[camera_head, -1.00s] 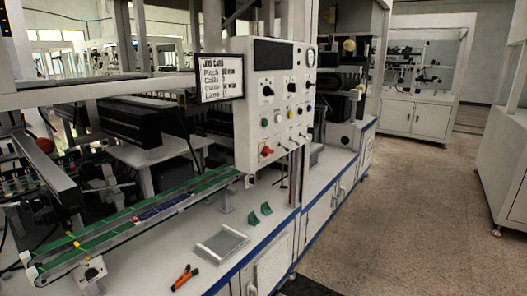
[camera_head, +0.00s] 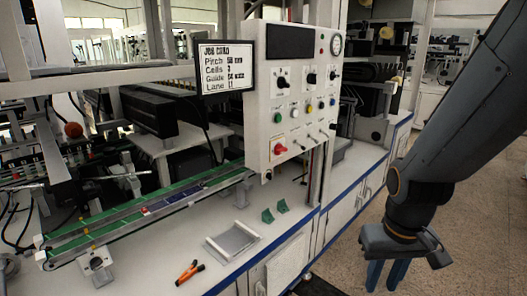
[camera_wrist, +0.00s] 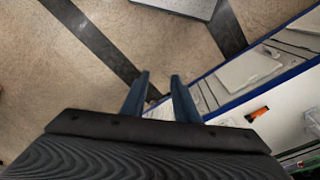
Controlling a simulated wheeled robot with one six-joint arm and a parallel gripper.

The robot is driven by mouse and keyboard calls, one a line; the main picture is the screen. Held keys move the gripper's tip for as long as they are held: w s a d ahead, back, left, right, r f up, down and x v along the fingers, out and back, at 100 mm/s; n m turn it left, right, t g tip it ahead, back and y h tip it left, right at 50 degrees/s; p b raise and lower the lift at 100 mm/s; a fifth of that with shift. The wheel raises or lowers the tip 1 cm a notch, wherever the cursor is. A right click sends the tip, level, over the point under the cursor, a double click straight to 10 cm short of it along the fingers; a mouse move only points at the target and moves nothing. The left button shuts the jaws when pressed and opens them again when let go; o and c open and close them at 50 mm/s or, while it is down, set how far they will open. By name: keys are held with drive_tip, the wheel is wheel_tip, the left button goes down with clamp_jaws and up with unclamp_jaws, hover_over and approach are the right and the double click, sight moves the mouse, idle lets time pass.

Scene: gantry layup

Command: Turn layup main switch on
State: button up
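The white control panel (camera_head: 262,150) stands upright over the bench, left of my arm. A red rotary switch (camera_head: 280,149) sits at its lower left; I cannot read its label or tell its setting. Black knobs (camera_head: 282,82), coloured buttons (camera_head: 294,113) and small toggles (camera_head: 321,136) are also on the panel. My gripper (camera_head: 385,275) hangs at the lower right over the floor, well away from the panel. Its two blue fingers (camera_wrist: 160,98) are apart with nothing between them. The panel does not show in the wrist view.
A job card screen (camera_head: 226,67) is beside the panel. A green conveyor (camera_head: 150,212), a grey tray (camera_head: 232,241), green brackets (camera_head: 268,215) and an orange-handled tool (camera_head: 189,272) are on the white bench (camera_head: 215,284). The floor (camera_head: 465,230) at right is open.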

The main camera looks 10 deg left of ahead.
drive_tip(key=w+d+r+n+t+p, duration=0.15)
drive_tip(key=w+n+t, duration=0.45)
drive_tip(key=w, duration=0.9)
drive_tip(key=n+t+y+p, duration=0.5)
drive_tip(key=n+y, duration=0.9)
drive_tip(key=n, duration=0.8)
approach(284, 152)
drive_tip(key=g+p, duration=0.1)
drive_tip(key=shift+m, duration=0.3)
drive_tip(key=x, duration=0.2)
drive_tip(key=p+x, duration=0.1)
drive_tip(key=x, duration=0.2)
drive_tip(key=p+x, duration=0.1)
drive_tip(key=x, duration=0.1)
drive_tip(key=shift+w+a+r, duration=0.25)
drive_tip(key=shift+w+r, duration=0.05)
drive_tip(key=shift+w, duration=0.1)
drive_tip(key=shift+d, duration=0.1)
clamp_jaws()
